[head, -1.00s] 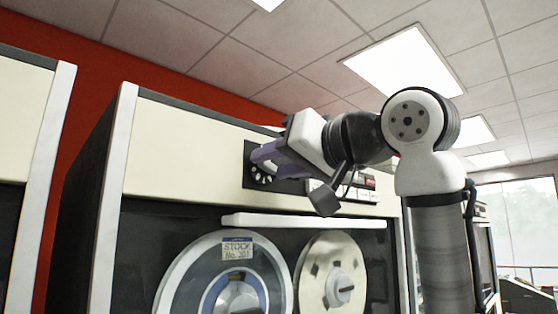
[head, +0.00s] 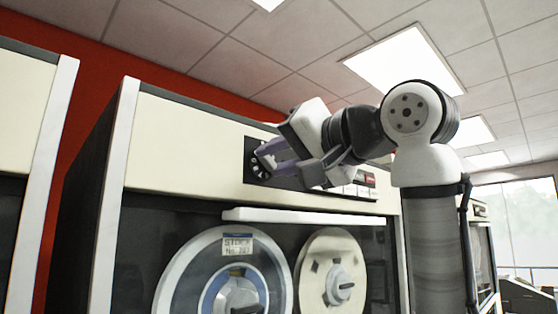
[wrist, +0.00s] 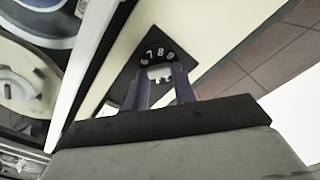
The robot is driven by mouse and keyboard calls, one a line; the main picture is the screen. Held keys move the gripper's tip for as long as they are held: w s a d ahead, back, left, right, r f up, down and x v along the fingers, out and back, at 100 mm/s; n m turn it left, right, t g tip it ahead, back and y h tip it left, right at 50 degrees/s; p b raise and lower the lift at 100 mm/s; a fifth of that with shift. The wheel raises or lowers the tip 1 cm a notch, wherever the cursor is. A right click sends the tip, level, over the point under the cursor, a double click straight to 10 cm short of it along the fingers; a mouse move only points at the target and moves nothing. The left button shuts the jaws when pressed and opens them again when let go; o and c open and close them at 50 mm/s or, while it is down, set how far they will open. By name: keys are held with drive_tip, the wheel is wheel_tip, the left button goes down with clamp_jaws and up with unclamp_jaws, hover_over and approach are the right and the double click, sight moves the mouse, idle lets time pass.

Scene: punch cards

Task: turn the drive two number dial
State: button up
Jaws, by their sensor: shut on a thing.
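The dial (wrist: 158,73) is a small pale knob on a black panel, with white numerals beside it; 7 and 8 can be read in the wrist view. In the head view, the black dial panel (head: 250,168) is at the upper front of the middle tape drive cabinet. My gripper (head: 268,158) reaches it from the right, with two purple fingers pointing at the panel. In the wrist view, the fingers of my gripper (wrist: 159,80) stand on either side of the knob and are shut on it. The fingers partly cover the dial and panel.
A white ledge (head: 300,217) juts out below the panel. Below it are a blue-grey labelled tape reel (head: 238,246) and a cream reel (head: 335,250). A row of buttons (head: 360,188) is right of the dial. Another cabinet (head: 25,120) stands at left.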

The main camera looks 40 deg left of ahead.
drive_tip(key=m+b, duration=0.1)
drive_tip(key=m, duration=0.4)
drive_tip(key=shift+f+m+b, duration=0.1)
drive_tip(key=shift+m+b, duration=0.85)
drive_tip(key=shift+m, duration=1.65)
drive_tip(key=o, duration=1)
drive_tip(key=d, duration=0.4)
drive_tip(key=d+b, duration=0.1)
drive_tip(key=d, duration=0.4)
drive_tip(key=s+d+b, duration=0.1)
drive_tip(key=d, duration=0.4)
drive_tip(key=shift+a, duration=0.1)
